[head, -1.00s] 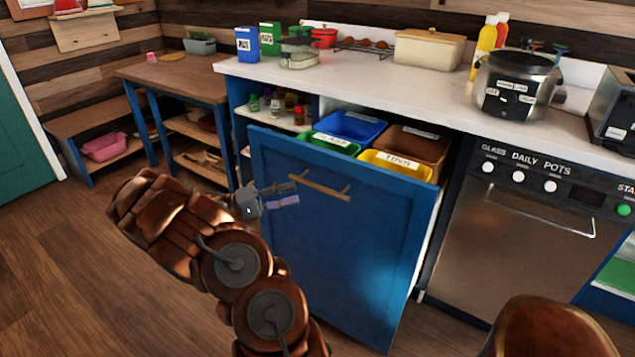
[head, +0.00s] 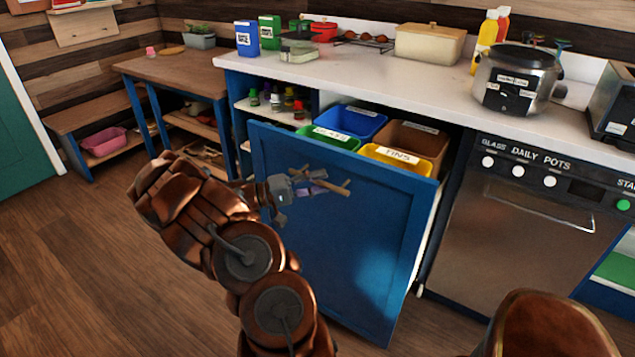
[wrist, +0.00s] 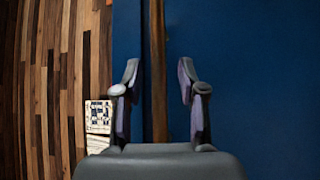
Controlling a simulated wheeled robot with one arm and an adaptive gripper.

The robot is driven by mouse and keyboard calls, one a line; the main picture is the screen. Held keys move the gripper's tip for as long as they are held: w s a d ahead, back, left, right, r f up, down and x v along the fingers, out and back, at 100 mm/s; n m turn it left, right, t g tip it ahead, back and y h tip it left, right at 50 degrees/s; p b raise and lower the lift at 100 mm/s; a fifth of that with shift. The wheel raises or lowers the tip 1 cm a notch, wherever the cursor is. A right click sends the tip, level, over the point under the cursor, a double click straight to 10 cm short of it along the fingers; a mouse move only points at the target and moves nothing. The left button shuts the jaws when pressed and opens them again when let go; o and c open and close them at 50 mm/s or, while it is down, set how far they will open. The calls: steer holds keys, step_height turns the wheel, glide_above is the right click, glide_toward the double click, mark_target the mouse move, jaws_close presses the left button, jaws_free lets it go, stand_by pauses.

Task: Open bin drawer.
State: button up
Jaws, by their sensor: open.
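The blue bin drawer (head: 345,250) stands pulled out from under the counter. Its front is away from the cabinet, and the bins inside show from above. A wooden bar handle (head: 335,188) runs across the upper part of its front. My gripper (head: 308,184) is at the handle's left part, jaws open. In the wrist view the handle (wrist: 157,60) runs upright between the two spread fingers of my gripper (wrist: 159,72), with gaps on both sides. Neither finger visibly touches it.
Inside the drawer are a green bin (head: 335,138), a blue bin (head: 352,122), a yellow bin (head: 397,158) and a brown bin (head: 415,138). A dishwasher (head: 520,220) stands to the right. The wooden floor (head: 90,270) at left is clear.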

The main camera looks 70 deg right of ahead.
steer(key=shift+c, duration=0.2)
jaws_close()
steer(key=shift+a, duration=0.1)
